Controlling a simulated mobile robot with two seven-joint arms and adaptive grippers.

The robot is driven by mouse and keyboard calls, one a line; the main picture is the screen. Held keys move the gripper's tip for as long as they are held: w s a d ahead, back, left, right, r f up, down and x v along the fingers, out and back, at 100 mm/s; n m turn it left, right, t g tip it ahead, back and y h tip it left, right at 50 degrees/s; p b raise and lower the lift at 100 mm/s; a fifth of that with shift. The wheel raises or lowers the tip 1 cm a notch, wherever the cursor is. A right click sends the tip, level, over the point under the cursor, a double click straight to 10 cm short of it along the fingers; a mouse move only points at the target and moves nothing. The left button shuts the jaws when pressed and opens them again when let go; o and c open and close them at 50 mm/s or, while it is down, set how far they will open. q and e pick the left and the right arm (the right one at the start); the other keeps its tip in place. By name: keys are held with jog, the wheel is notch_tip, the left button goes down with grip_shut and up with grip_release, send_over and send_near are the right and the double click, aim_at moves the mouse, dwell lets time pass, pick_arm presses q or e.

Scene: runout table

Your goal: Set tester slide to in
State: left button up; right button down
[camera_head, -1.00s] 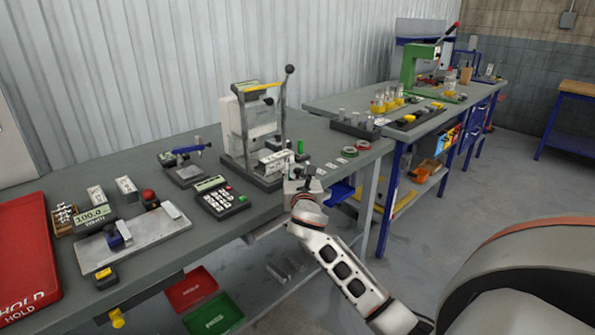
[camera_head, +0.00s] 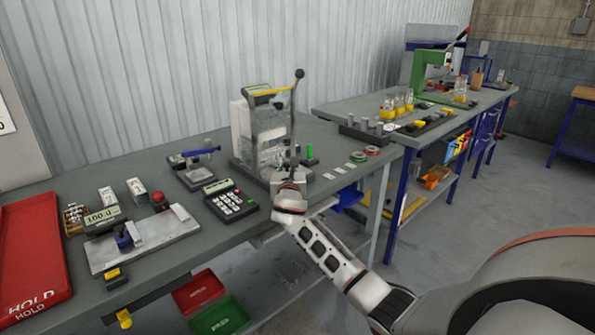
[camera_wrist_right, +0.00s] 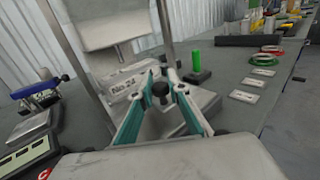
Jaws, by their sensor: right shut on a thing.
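The tester (camera_head: 240,122) stands on the near table, with an upright frame, a display on top and a tall lever with a black ball knob. My right gripper (camera_head: 288,178) is at the front of its base. In the right wrist view, the fingers of this gripper (camera_wrist_right: 162,88) are shut on a dark knob (camera_wrist_right: 160,91) on the tester slide, low between the uprights. A pale block marked with a number (camera_wrist_right: 124,87) lies just behind the fingers. My wrist hides much of the slide in the head view. My left gripper is not in view.
A green peg (camera_head: 309,151) on a black base stands right of the tester. A keypad (camera_head: 230,200) and a clamp device (camera_head: 193,168) sit left. A red tray (camera_head: 35,262) is at the far left.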

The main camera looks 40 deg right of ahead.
jog(key=shift+w+f, duration=0.15)
jog(key=shift+w, duration=0.8)
jog(key=shift+r, duration=0.25)
jog(key=c, duration=2)
grip_release()
jog(key=shift+a, duration=0.1)
jog(key=shift+c, duration=0.2)
jog(key=shift+o, duration=0.7)
jog(key=shift+w+f, duration=0.15)
jog(key=shift+w, duration=0.1)
jog(key=v, duration=1.2)
jog(key=shift+s, duration=0.1)
